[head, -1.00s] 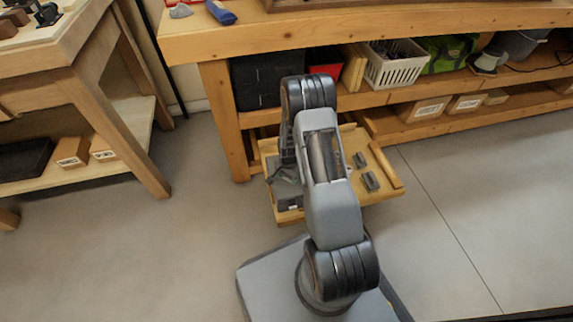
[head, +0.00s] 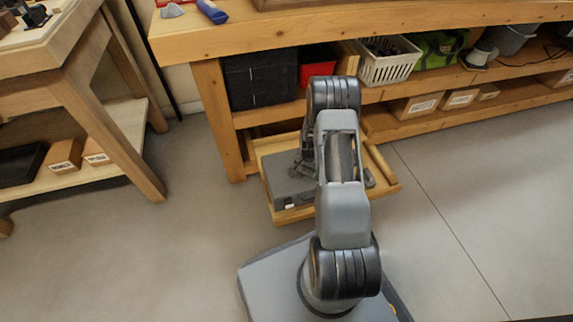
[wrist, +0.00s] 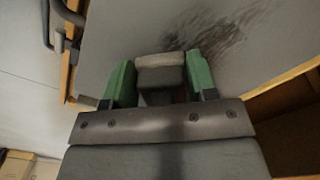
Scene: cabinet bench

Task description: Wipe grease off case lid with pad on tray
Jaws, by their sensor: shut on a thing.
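A grey case (head: 285,187) lies on a wooden tray (head: 388,173) low in front of the bench. In the wrist view its flat grey lid (wrist: 110,40) fills much of the picture, with a dark streaky grease smear (wrist: 215,35) just beyond my gripper and to its right. My gripper (wrist: 162,74), with green fingers, is shut on a grey pad (wrist: 160,62) with a paler far edge. The pad is over the lid; I cannot tell whether it touches. In the head view my gripper (head: 303,168) is at the case's right part, partly hidden by my arm.
A small grey block (head: 369,178) shows on the tray right of my arm. The bench (head: 230,43) and its shelf with a black box (head: 262,80), red bin (head: 316,68) and white basket (head: 388,68) stand behind. Open floor lies to the right.

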